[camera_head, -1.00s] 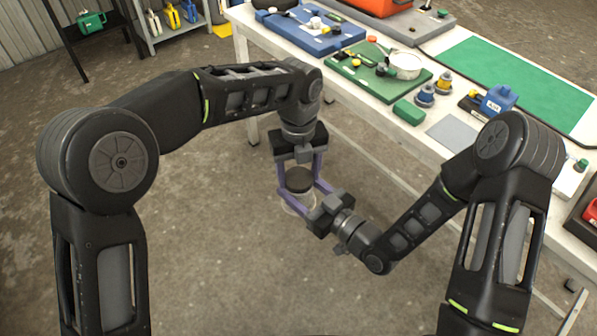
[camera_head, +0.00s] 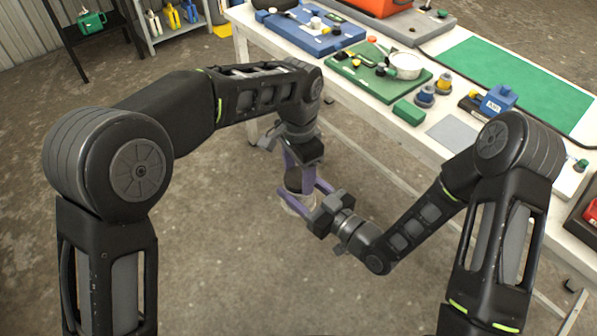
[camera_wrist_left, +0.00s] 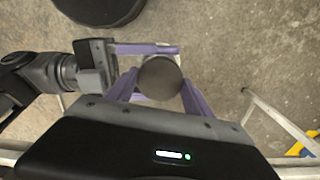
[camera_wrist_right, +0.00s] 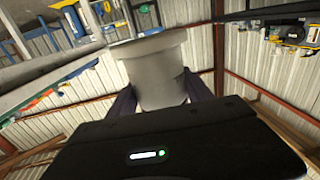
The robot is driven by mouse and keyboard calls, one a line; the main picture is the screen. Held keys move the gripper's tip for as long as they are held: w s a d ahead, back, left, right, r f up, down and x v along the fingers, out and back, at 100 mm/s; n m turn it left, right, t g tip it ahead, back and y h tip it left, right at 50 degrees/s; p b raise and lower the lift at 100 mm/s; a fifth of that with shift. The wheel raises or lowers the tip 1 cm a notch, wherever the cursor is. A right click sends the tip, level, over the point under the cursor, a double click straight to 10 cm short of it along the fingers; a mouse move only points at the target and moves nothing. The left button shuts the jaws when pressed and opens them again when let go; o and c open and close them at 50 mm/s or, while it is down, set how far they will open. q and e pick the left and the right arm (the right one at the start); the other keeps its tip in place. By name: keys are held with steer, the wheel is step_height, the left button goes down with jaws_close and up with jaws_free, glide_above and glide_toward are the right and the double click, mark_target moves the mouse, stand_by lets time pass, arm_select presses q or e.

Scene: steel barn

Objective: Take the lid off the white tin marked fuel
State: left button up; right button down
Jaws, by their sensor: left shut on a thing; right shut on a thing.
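A pale tin (camera_head: 293,204) with a dark round cap (camera_head: 293,182) on top is held upright in the air beside the bench; no marking on it is readable. My left gripper (camera_head: 297,174) reaches down from above, shut on the dark cap; the left wrist view shows the cap (camera_wrist_left: 160,78) between its purple fingers. My right gripper (camera_head: 302,190) comes from the right, shut around the tin's body. The right wrist view shows the grey-white tin (camera_wrist_right: 152,75) between its fingers; the cap is hidden there. I cannot tell whether cap and tin are apart.
The white bench (camera_head: 440,130) runs along the right, close to my right forearm. It carries a green board (camera_head: 350,68), a white bowl (camera_head: 404,66), a green block (camera_head: 408,111) and a blue item (camera_head: 498,99). Shelves (camera_head: 178,25) stand at the back left. Bare floor lies below the tin.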

arm_select(q)
steer(key=n, duration=0.5)
steer(key=shift+n, duration=0.3)
steer(key=n, duration=0.5)
steer(key=shift+n, duration=0.3)
steer(key=n, duration=1)
steer(key=shift+r, duration=0.3)
steer(key=shift+r, duration=0.85)
steer(key=shift+r, duration=0.1)
